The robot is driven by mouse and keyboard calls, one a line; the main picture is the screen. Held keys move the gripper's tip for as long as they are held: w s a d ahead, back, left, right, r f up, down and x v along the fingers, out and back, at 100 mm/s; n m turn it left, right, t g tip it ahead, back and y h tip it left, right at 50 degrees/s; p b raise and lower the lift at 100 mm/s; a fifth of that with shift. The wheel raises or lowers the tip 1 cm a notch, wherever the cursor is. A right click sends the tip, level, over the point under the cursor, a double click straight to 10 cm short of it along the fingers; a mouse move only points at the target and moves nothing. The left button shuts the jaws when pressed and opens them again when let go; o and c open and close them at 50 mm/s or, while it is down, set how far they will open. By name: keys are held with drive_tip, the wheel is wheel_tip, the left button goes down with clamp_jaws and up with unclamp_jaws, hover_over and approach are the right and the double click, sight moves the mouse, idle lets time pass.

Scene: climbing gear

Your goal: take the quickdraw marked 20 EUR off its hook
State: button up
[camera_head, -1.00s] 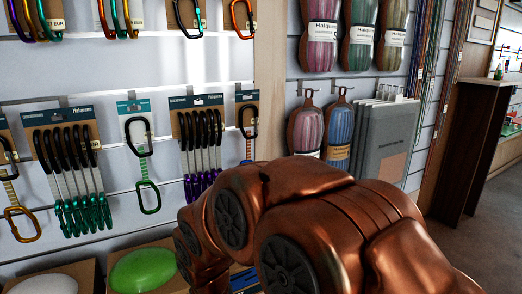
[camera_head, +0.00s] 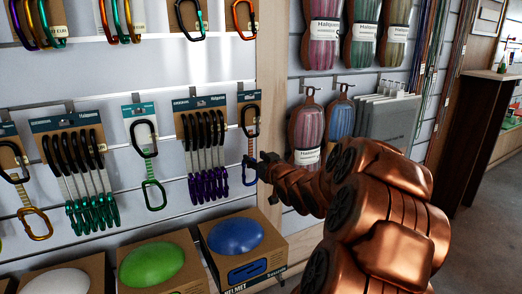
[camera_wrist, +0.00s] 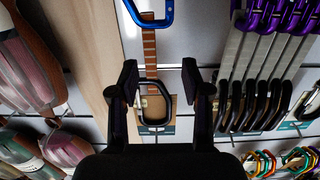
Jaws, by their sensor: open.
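A single quickdraw (camera_head: 250,121) hangs at the right end of the lower row, with a black upper carabiner, an orange-brown sling and a blue lower carabiner. No price on it is legible to me. In the wrist view, which is upside down, this quickdraw (camera_wrist: 150,55) runs between my fingers, with its black carabiner toward the image centre and its blue one at the top edge. My gripper (camera_wrist: 159,78) is open, with one finger on each side and gaps showing. In the head view my gripper (camera_head: 262,166) is beside the blue carabiner and partly hides it.
A bundle of several purple quickdraws (camera_head: 205,150) hangs close to the left. Rope bags (camera_head: 308,130) hang to the right beyond a wooden post (camera_head: 271,65). Boxed helmets, one blue (camera_head: 236,236), stand below. Carabiners (camera_head: 188,18) hang above.

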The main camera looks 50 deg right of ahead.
sight(251, 145)
drive_tip(key=shift+t, duration=0.4)
drive_tip(key=shift+w+d+r+b, duration=0.25)
drive_tip(key=shift+w+d, duration=0.4)
drive_tip(key=shift+w, duration=0.45)
drive_tip(key=shift+w+d+r+b, duration=0.15)
drive_tip(key=shift+w+d+r, duration=0.15)
drive_tip(key=shift+w+d, duration=0.55)
drive_tip(key=shift+w+d+r+b, duration=0.2)
drive_tip(key=shift+w+d+r, duration=0.15)
drive_tip(key=shift+w, duration=1)
drive_tip(key=shift+c, duration=0.3)
clamp_jaws()
